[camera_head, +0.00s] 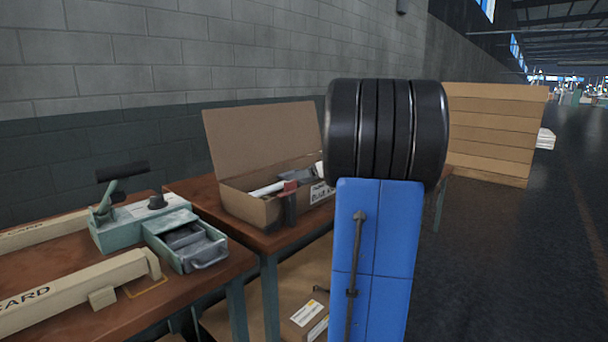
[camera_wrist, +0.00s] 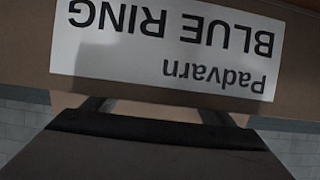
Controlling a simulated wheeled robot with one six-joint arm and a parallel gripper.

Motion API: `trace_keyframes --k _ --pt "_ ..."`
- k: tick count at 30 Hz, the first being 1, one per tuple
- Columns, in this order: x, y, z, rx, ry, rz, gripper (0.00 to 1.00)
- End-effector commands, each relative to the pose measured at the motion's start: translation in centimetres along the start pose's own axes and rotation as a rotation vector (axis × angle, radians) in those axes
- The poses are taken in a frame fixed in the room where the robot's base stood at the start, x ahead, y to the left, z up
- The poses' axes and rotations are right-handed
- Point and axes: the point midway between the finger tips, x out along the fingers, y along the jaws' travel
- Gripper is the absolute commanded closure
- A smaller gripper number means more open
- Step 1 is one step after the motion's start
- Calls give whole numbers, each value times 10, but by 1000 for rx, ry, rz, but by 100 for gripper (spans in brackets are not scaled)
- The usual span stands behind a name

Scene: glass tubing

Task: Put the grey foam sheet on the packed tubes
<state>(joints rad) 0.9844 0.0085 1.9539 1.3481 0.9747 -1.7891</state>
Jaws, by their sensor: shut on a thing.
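In the wrist view a flat grey sheet with a dark edge, which I take for the grey foam sheet (camera_wrist: 150,155), fills the lower middle, close to the camera. My gripper (camera_wrist: 155,106) shows only in part there, shut on the sheet; its grip is largely hidden. In the head view the open cardboard box (camera_head: 249,209) stands on the table with its lid raised. A white tube (camera_head: 266,188) shows inside, beside grey material (camera_head: 298,177) that I cannot identify.
The box's label (camera_wrist: 165,45) appears upside down and close in the wrist view. A green tool with a drawer (camera_head: 186,240) sits left.

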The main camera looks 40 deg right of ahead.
Motion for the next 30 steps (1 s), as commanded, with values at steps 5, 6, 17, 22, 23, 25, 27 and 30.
trace_keyframes --k 5,6,17,22,23,25,27,30 --pt "0 0 0 -1 1 0 44" --pt "0 0 0 -1 1 0 44" --pt "1 0 3 -1 0 0 4" --pt "1 0 2 -1 1 0 4" --pt "0 0 1 -1 1 0 4" --pt "-2 0 0 -1 1 1 4" --pt "-10 0 0 0 2 1 4" --pt "-26 1 0 0 2 3 4"
